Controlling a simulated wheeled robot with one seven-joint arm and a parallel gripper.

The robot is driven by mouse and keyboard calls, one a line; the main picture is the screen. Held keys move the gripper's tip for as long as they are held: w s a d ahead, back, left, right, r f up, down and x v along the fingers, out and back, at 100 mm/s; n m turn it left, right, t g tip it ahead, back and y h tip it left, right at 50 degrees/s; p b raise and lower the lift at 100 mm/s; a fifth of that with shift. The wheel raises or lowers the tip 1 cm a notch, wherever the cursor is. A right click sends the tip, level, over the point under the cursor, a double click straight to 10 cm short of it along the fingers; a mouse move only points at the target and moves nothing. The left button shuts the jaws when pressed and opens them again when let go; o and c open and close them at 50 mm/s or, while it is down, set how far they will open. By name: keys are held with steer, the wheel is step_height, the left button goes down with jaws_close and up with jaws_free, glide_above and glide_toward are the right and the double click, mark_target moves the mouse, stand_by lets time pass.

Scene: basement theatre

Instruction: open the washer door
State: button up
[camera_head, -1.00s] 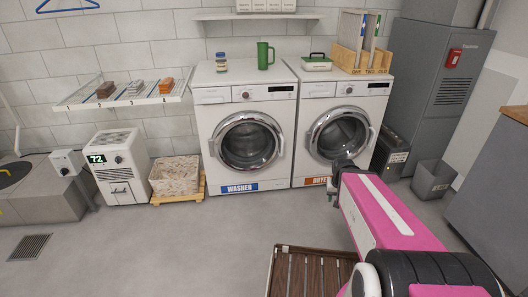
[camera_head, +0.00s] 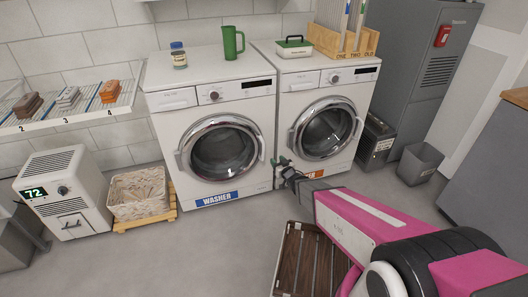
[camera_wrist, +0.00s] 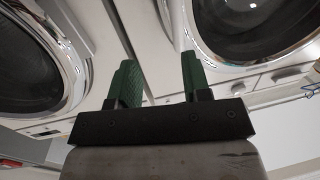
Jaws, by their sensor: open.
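The washer (camera_head: 253,166) is a white front-loader with a blue WASHER label (camera_head: 217,199) at its foot. Its round chrome-rimmed door (camera_head: 221,150) is shut, with a handle (camera_head: 181,164) on the left side of the rim. My gripper (camera_head: 281,162) is open and empty, in front of the gap between washer and dryer, low and right of the washer door. The wrist view looks upside down; there the green fingers of my gripper (camera_wrist: 158,62) are spread apart, with the washer door (camera_wrist: 255,22) at upper right and the dryer door (camera_wrist: 35,65) at left.
The dryer (camera_head: 322,128) stands right of the washer, its door shut. A wicker basket (camera_head: 139,195) on a pallet and a white unit (camera_head: 62,190) reading 72 stand to the left. A slatted wooden crate (camera_head: 300,262) lies below my arm. The floor before the washer is clear.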

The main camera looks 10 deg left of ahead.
mark_target(264, 151)
steer(key=shift+n+y, duration=0.3)
steer(key=shift+y, duration=0.2)
steer(key=x, duration=0.3)
steer(key=a+x, duration=0.1)
steer(key=x, duration=0.3)
steer(key=s+x, duration=0.1)
steer(key=x, duration=0.3)
steer(key=shift+a+f, duration=0.15)
steer(key=shift+a, duration=0.15)
steer(key=shift+s, duration=0.1)
jaws_close()
